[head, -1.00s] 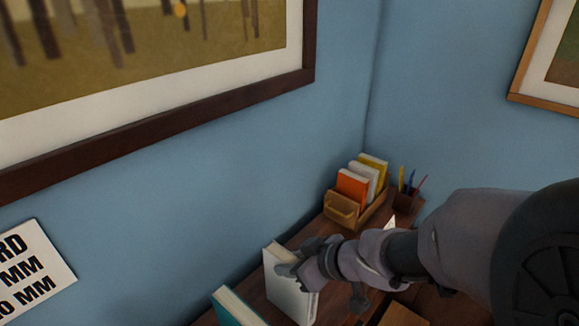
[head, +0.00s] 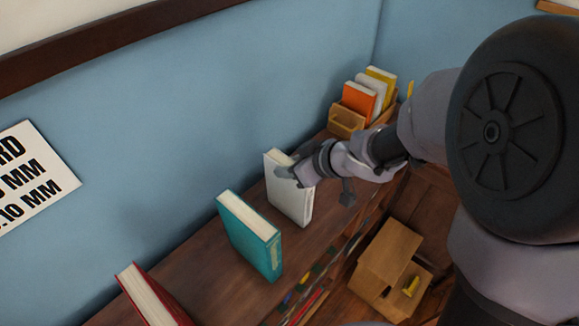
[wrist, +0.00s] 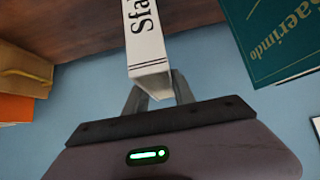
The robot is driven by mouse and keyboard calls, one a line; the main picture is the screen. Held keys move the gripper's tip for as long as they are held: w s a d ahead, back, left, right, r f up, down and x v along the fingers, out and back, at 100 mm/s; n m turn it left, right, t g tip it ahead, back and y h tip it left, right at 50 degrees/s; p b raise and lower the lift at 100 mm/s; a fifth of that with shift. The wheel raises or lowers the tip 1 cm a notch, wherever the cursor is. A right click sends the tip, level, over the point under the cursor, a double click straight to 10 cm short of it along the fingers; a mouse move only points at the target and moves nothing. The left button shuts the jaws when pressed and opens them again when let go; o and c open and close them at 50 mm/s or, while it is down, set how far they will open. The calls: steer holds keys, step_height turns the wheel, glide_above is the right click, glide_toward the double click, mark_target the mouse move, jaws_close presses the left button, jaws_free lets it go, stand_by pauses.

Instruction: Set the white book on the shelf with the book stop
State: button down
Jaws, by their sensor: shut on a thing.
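The white book (head: 291,204) stands upright on the dark wood top of the bookcase (head: 205,265), between the teal book and the wooden holder. My gripper (head: 287,173) is shut on its upper part. In the wrist view the white book's spine (wrist: 145,38), with black lettering, lies between the two fingers of my gripper (wrist: 157,91). Whether its lower edge touches the wood is hard to tell. I cannot make out a book stop in either view.
A teal book (head: 250,238) stands close by in front, and a red book (head: 140,300) stands farther left. A wooden holder (head: 345,122) with orange, white and yellow books is at the far end. A wooden box (head: 388,252) is lower right. The blue wall is behind.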

steer(key=shift+f, duration=0.15)
steer(key=c, duration=1)
jaws_free()
steer(key=shift+c, duration=0.2)
